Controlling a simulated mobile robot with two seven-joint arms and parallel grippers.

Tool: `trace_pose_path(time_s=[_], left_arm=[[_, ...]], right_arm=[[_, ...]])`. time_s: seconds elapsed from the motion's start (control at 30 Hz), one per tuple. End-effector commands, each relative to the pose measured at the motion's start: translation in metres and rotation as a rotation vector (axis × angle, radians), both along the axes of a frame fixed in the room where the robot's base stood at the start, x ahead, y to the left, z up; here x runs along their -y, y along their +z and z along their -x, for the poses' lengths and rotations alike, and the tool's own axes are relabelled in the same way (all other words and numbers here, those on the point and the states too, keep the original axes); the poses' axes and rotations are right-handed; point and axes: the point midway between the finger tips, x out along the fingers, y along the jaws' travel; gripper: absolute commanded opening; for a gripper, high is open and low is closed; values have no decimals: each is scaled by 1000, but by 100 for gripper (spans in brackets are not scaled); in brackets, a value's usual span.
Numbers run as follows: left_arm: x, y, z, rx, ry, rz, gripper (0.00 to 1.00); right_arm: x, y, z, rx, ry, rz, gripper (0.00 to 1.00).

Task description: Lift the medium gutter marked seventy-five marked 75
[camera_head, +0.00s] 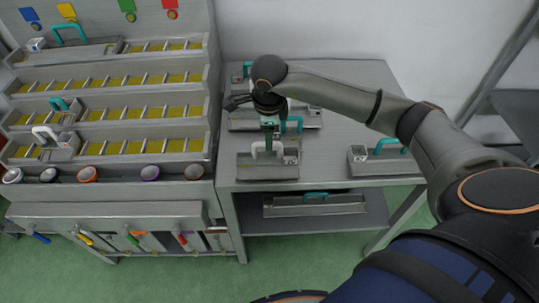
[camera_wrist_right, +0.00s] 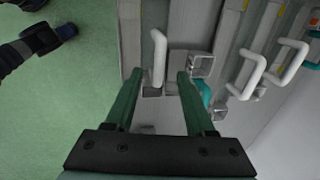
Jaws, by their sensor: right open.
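On the grey table (camera_head: 228,183), a grey metal gutter (camera_head: 262,173) with a white handle (camera_head: 263,149) and a small marker cube (camera_head: 291,155) lies near the front edge. No marking can be read, so I cannot tell which gutter is the 75. My right gripper (camera_head: 268,140) points down just above this gutter. My left gripper is not in view.
Another gutter with a teal handle (camera_head: 390,145) lies at the table's right. More gutters lie behind, partly hidden by my right arm, one with a teal handle (camera_head: 292,124). A long gutter (camera_head: 313,206) sits on the lower shelf. A stepped rack (camera_head: 110,190) stands left.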

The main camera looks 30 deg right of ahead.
Motion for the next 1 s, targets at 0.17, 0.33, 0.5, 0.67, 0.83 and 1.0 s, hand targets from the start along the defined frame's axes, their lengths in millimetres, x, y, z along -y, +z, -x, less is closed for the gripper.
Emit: trace_pose_path(time_s=[0.17, 0.33, 0.5, 0.67, 0.83, 1.0], left_arm=[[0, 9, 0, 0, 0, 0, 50], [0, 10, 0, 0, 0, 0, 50], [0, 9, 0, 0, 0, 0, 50], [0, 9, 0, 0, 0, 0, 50], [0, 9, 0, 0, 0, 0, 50], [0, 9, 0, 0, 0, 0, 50]], right_arm=[[4, -25, -1, -6, -1, 0, 55], [6, -45, -5, -3, -1, -1, 55], [6, -49, -6, -1, 1, 0, 55], [6, -48, -6, -1, 1, 0, 48], [6, -48, -6, -1, 1, 0, 29], [6, -48, -6, -1, 0, -1, 10]])
